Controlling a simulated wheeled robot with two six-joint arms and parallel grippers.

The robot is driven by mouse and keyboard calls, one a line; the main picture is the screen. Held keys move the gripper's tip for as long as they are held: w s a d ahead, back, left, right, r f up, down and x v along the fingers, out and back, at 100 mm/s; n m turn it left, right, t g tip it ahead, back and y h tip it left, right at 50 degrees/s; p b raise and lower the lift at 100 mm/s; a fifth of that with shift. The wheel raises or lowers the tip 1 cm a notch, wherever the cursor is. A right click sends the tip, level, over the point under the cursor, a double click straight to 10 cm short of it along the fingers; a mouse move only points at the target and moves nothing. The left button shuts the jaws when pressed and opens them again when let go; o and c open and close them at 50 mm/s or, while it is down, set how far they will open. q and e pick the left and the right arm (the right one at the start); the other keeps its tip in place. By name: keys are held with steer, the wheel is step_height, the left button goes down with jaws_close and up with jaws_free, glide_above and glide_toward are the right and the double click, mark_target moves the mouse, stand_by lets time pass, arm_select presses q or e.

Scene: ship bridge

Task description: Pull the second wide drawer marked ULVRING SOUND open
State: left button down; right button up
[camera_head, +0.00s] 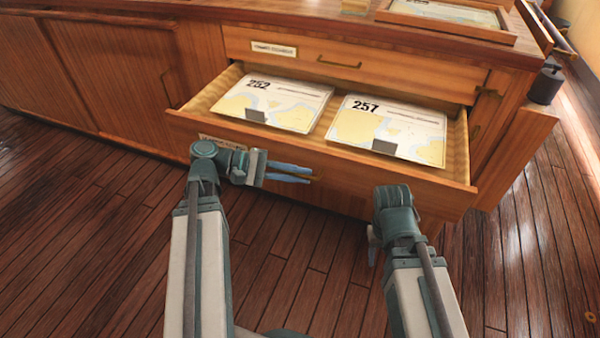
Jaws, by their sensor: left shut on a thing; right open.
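The second wide drawer (420,178) in the wooden cabinet stands pulled out, its inside showing. Its front label is mostly hidden by my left wrist, so I cannot read it. Two charts lie flat side by side in it, 252 (290,98) on the left and 257 (408,118) on the right. My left gripper (310,175) is at the middle of the drawer front, its blue fingers shut on what appears to be the handle, which is mostly hidden. My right gripper (373,243) is open and empty below the drawer front, partly hidden by its own wrist.
Above is a closed drawer (420,75) with a label and a handle (338,64). A framed chart tray (440,15) lies on the cabinet top. A dark cylinder (545,83) stands at the right corner. Closed cabinet doors (100,80) are at left. The plank floor (80,240) is clear.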

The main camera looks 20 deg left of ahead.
arm_select(q)
steer(key=c, duration=0.9)
jaws_free()
steer(key=p+v, duration=0.1)
steer(key=v, duration=0.5)
steer(key=shift+a+r+p, duration=0.1)
steer(key=shift+a+p, duration=0.2)
steer(key=shift+a, duration=0.05)
steer(key=shift+s+a, duration=0.25)
steer(key=shift+a, duration=0.15)
